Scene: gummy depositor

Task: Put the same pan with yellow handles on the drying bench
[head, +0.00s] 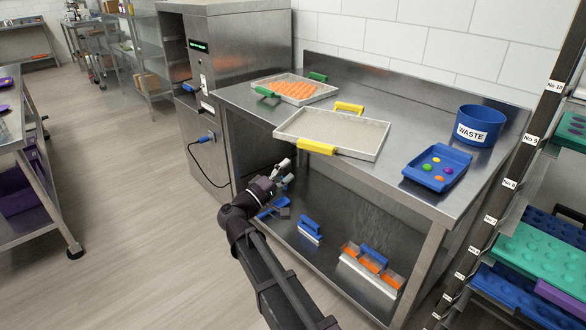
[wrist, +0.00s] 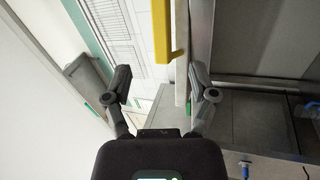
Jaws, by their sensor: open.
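The pan with yellow handles (head: 340,128) is a shallow, pale, square tray lying flat near the front edge of the steel bench (head: 395,185). One yellow handle (head: 316,147) is on its front side and another (head: 348,107) on its back side. My gripper (head: 284,172) is in front of the bench, to the left of and below the front handle. In the wrist view, my gripper (wrist: 162,80) has its fingers spread with nothing between the tips. A yellow handle (wrist: 163,32) shows beyond the tips, roughly in line with the gap, and looks apart from them.
A green-handled pan (head: 325,91) with orange contents is behind left. A blue tray (head: 437,167) with colored pieces and a blue waste bin (head: 479,126) stand right. Scrapers (head: 371,268) lie on the lower shelf. A rack (head: 497,190) is at right; floor at left is clear.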

